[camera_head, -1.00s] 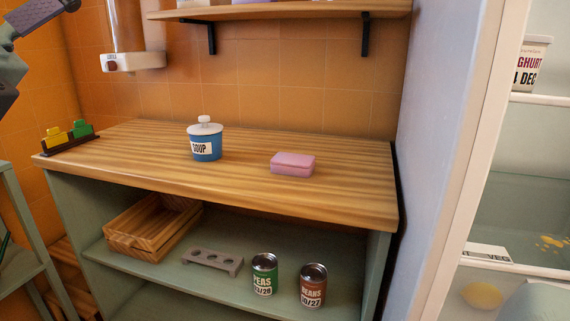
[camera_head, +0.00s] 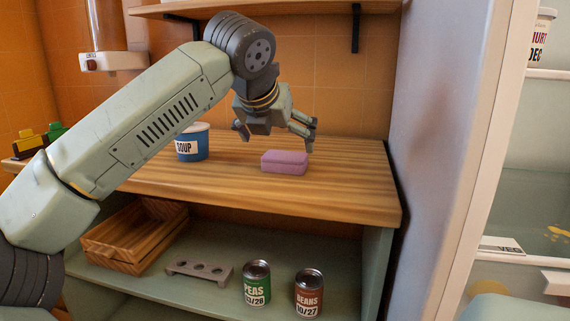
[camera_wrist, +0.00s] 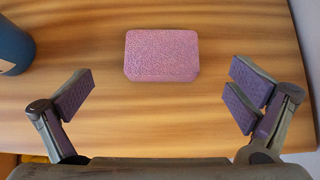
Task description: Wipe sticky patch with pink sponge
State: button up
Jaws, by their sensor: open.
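The pink sponge (camera_head: 284,162) lies flat on the wooden counter top (camera_head: 240,190). In the wrist view the sponge (camera_wrist: 162,55) is ahead of and between the fingers, apart from both. My gripper (camera_head: 276,132) is open and empty, above the counter and close to the sponge. Its two fingers also show wide apart in the wrist view (camera_wrist: 163,92). Yellow spots that may be the sticky patch (camera_head: 557,234) show on a shelf inside the white cabinet at the right.
The blue soup pot (camera_head: 192,143) stands on the counter, left of the sponge and partly behind my arm. A wooden crate (camera_head: 120,255), a holed rack, a peas can (camera_head: 257,283) and a beans can (camera_head: 309,293) are on the shelf below. The cabinet side (camera_head: 452,130) bounds the right.

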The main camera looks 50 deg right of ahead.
aim_at(285, 155)
jog(key=x, duration=0.7)
jog(key=shift+d+f, duration=0.2)
jog(key=shift+d, duration=0.1)
jog(key=c, duration=0.7)
